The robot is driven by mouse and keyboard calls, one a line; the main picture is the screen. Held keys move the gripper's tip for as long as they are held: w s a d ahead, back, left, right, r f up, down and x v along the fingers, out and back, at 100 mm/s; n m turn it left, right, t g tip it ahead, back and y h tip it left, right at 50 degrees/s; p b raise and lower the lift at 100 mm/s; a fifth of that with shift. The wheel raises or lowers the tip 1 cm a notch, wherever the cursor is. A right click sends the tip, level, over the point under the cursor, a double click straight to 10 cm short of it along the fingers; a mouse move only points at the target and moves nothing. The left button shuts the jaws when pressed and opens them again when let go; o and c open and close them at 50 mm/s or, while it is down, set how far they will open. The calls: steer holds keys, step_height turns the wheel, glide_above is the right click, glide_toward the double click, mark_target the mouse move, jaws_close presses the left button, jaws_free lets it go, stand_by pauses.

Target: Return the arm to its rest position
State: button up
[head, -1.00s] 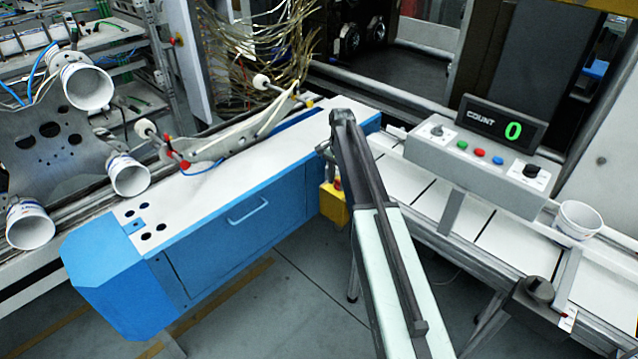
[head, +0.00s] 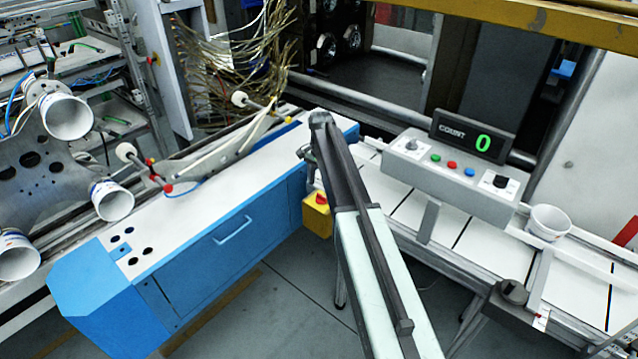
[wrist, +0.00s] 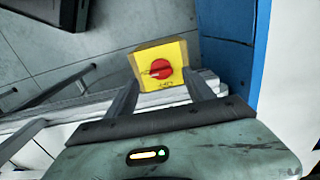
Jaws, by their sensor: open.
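My arm (head: 365,265) reaches up from the bottom of the head view, its top bend standing in front of the blue cabinet's right end. My gripper is mostly hidden behind the arm there. In the wrist view my gripper (wrist: 162,82) has its two dark fingers spread apart, with nothing held between them. A yellow box with a red knob (wrist: 161,66) shows between and beyond the fingertips; I cannot tell how far off it is. The same yellow box (head: 317,221) shows just left of my arm in the head view.
The blue cabinet (head: 225,260) with a white top lies left of my arm. A conveyor with white plates (head: 480,246) runs to the right, bearing a white cup (head: 548,221). A control box (head: 450,180) and a counter reading 0 (head: 468,138) stand above it. Grey floor is open between.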

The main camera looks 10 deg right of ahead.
steer(key=r, duration=0.1)
steer(key=r+p, duration=0.1)
steer(key=r, duration=0.1)
steer(key=shift+s+a, duration=0.2)
steer(key=shift+a, duration=0.1)
steer(key=s+a+n, duration=0.2)
steer(key=s+n, duration=0.3)
steer(key=s, duration=0.8)
steer(key=s+a+n, duration=0.3)
steer(key=s+n, duration=0.3)
steer(key=s, duration=0.8)
steer(key=shift+s+a, duration=0.2)
steer(key=shift+a, duration=0.05)
